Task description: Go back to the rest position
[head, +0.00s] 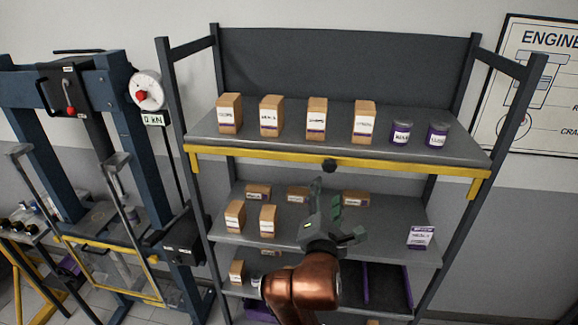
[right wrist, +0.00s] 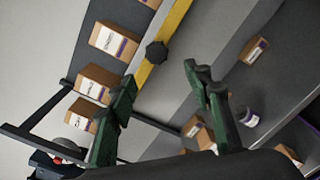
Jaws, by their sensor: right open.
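My right gripper (head: 327,200) is open and empty, raised in front of the shelf rack, with my copper arm below it. In the right wrist view its two green-padded fingers (right wrist: 160,80) stand wide apart with nothing between them. The black knob (head: 330,165) on the rack's yellow bar (head: 260,154) is just above the fingertips in the head view. The knob also shows beyond the fingers in the right wrist view (right wrist: 157,52). I cannot tell the exact gap to it. My left gripper is in neither view.
The top shelf (head: 345,136) holds several cardboard boxes (head: 269,117) and two purple-labelled jars (head: 437,135). Lower shelves hold more boxes (head: 234,216) and a white-purple carton (head: 420,237). A blue press frame (head: 138,130) stands at left. A wall poster (head: 545,85) hangs at right.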

